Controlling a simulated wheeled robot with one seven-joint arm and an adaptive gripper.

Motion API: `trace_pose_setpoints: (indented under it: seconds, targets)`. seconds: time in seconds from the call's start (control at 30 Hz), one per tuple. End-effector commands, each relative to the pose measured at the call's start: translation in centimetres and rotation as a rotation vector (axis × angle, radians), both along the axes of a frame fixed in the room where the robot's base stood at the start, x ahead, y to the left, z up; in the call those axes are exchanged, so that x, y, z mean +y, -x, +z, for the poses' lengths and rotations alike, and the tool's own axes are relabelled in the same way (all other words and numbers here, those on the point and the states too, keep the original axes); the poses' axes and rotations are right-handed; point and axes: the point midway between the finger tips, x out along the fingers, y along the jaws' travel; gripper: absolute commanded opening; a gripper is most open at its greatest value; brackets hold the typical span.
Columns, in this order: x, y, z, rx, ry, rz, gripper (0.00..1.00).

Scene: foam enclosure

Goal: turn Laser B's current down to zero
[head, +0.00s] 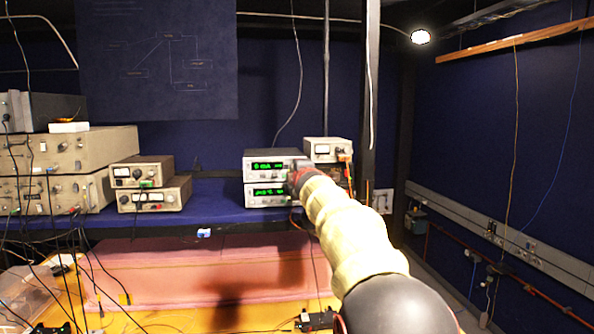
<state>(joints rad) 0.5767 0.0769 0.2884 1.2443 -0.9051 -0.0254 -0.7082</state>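Two stacked bench units with green lit displays stand on the blue shelf (215,213), the upper unit (258,154) on the lower unit (254,200). Their digits and labels are too small to read, so I cannot tell which is Laser B. My arm reaches up from the bottom right, and my gripper (303,176) is at the right part of these units' fronts. It hides that part of the fronts, including any knobs there. I cannot tell whether it touches a unit, or whether its fingers are open or shut.
A smaller meter box (325,150) stands just right of the units, close to a dark upright post (370,95). Two small metered units (152,192) and large grey instruments (70,165) stand to the left. Cables hang at the lower left. Pink foam (190,270) lies below the shelf.

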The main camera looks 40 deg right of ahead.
Motion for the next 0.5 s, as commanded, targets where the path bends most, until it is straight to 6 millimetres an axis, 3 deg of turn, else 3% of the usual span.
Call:
trace_pose_setpoints:
  seconds: [0.47,0.5]
  targets:
    - [0.00,-0.07,-0.29,0.010,0.009,0.000,0.00]
    - [-0.01,-0.08,-0.30,0.010,0.009,0.000,0.20]
